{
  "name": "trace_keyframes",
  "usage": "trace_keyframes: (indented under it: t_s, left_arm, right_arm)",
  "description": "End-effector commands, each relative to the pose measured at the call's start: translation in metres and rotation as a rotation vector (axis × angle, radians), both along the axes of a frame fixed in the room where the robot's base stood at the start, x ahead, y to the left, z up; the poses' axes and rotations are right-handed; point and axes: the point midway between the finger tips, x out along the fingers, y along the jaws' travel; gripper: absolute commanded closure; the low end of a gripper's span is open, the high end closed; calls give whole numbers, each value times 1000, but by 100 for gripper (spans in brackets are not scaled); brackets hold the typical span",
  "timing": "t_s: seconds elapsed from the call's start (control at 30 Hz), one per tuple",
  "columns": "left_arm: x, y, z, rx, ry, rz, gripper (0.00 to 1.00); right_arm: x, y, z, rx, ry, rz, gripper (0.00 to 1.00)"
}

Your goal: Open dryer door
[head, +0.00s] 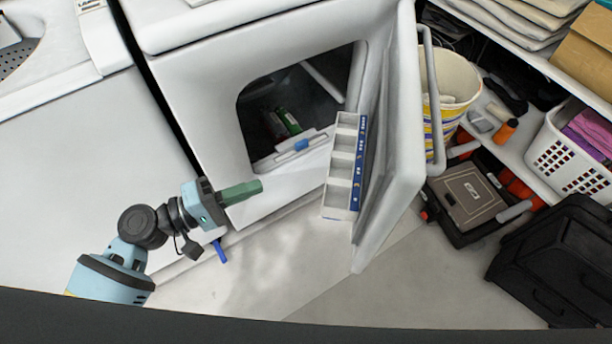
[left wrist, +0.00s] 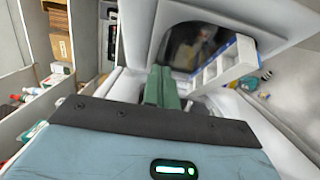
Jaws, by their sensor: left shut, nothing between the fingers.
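The dryer door (head: 402,130) stands swung open to the right of the white dryer (head: 205,85). The dark dryer opening (head: 290,105) is exposed. A grey bar handle (head: 434,110) runs along the door's outer side. My left gripper (head: 258,187) is shut and empty, its green fingers in front of the dryer below the opening, apart from the door. It also shows in the left wrist view (left wrist: 161,75), pointing toward the dryer opening (left wrist: 190,45). My right gripper is not in view.
A white divided tray (head: 342,170) with a blue edge sits between opening and door. Beyond the door are a striped bucket (head: 455,80), a dark tool case (head: 468,195), a white basket (head: 570,155) and a black case (head: 560,260). Floor in front is mostly clear.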

Motion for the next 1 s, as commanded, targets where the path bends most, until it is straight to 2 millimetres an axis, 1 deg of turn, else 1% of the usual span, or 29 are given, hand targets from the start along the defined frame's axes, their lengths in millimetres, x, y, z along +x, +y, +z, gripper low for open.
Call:
trace_keyframes:
  t_s: [0.17,0.63,0.8,1.0]
  left_arm:
    - [7,-14,1,-2,-1,1,100]
    - [46,-89,1,0,-1,1,100]
    - [38,-112,1,0,-1,0,100]
    - [34,-125,0,2,1,2,100]
  right_arm:
    - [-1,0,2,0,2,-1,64]
    - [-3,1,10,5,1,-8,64]
    - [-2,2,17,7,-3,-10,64]
    - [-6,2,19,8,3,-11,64]
